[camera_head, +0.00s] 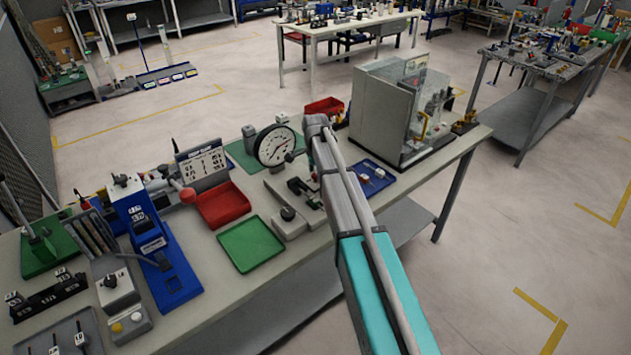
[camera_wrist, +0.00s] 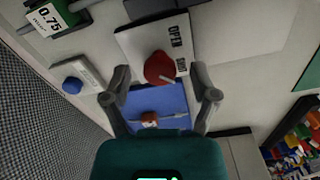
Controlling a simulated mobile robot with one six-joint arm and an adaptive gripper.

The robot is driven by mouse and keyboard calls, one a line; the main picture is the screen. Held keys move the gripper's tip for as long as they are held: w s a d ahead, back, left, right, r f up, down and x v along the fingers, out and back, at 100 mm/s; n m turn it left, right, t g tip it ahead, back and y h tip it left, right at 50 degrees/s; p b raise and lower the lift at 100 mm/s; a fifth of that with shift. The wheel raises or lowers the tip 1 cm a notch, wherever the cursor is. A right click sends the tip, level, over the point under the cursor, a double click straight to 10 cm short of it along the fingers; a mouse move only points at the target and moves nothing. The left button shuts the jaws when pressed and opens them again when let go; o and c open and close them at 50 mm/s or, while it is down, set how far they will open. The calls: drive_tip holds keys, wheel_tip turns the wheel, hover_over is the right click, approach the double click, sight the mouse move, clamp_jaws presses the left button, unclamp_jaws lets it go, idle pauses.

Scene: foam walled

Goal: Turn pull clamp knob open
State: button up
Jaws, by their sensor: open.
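A red round knob (camera_wrist: 158,67) sits on a white plate (camera_wrist: 137,44) in the wrist view. "OPEN" is printed beside it, and a second word close to the knob is hard to read. A short pale bar shows at the knob's lower edge, toward the right finger. My gripper (camera_wrist: 160,80) is open, with one finger on each side of the knob in the picture. I cannot tell whether either finger touches it. In the head view my arm covers that area, and I cannot make out the red knob or my gripper there.
A blue knob (camera_wrist: 72,86) is at the left. In the head view, a dial gauge (camera_head: 274,145), a green tray (camera_head: 250,244) and a grey enclosure (camera_head: 385,112) stand near my arm.

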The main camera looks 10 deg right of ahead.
drive_tip(key=shift+f+b, duration=0.35)
drive_tip(key=shift+f, duration=0.25)
clamp_jaws()
